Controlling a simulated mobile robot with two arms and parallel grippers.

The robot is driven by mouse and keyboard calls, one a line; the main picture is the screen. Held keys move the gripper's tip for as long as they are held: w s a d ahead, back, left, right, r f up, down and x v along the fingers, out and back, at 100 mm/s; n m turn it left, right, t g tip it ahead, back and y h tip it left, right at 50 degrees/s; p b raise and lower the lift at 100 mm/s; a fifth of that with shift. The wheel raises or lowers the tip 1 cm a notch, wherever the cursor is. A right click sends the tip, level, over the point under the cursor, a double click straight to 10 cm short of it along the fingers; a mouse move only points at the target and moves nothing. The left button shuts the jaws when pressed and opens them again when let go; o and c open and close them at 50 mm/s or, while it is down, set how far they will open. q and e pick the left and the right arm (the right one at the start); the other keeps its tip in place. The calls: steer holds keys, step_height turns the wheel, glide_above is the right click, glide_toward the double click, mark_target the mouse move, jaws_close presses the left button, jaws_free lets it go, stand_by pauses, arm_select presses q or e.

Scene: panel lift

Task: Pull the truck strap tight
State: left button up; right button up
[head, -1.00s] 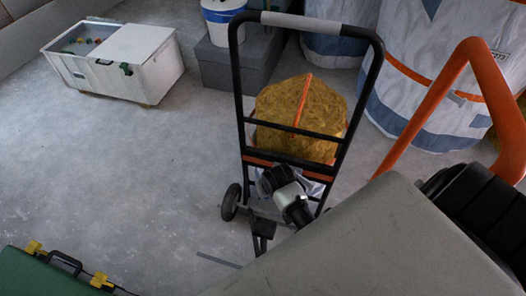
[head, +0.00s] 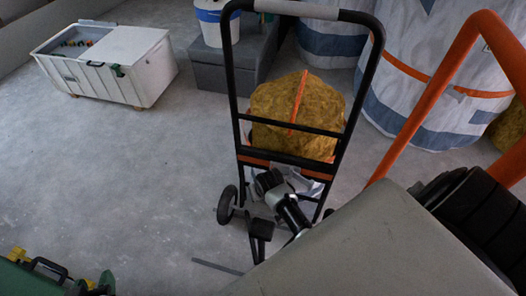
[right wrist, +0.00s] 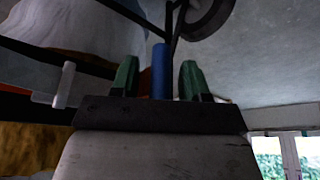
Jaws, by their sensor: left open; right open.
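A black-framed hand truck (head: 242,120) stands mid-view in the head view, carrying a yellow-brown bundle (head: 270,105). An orange strap (head: 298,100) runs over the bundle's front. My right gripper (right wrist: 157,80) shows two green fingers, open, in the right wrist view. A blue bar (right wrist: 160,72) appears between them; I cannot tell whether it touches them. The strap's tightening part is not clear in the head view.
A green case (head: 30,285) with yellow latches lies at bottom left. A white bin (head: 108,70) stands upper left. A grey box (head: 225,72) bears a bucket (head: 214,22). Large white bags (head: 430,95) stand right. Open floor lies left of the truck.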

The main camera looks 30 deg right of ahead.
arm_select(q)
steer(key=shift+r, duration=0.1)
arm_select(e)
jaws_close()
stand_by(0.3)
arm_select(q)
steer(key=s+a+f+g+y+p, duration=0.2)
steer(key=s+a+f+g+p, duration=0.1)
steer(key=s+g, duration=0.4)
steer(key=shift+s+a+f+g, duration=0.15)
steer(key=shift+s+f+g, duration=0.25)
steer(key=shift+s, duration=0.85)
arm_select(e)
steer(key=s+a, duration=0.3)
steer(key=shift+a+f, duration=0.25)
jaws_free()
steer(key=shift+r, duration=0.1)
arm_select(q)
steer(key=shift+a, duration=0.1)
arm_select(e)
steer(key=shift+w+d, duration=0.1)
steer(key=shift+r, duration=0.1)
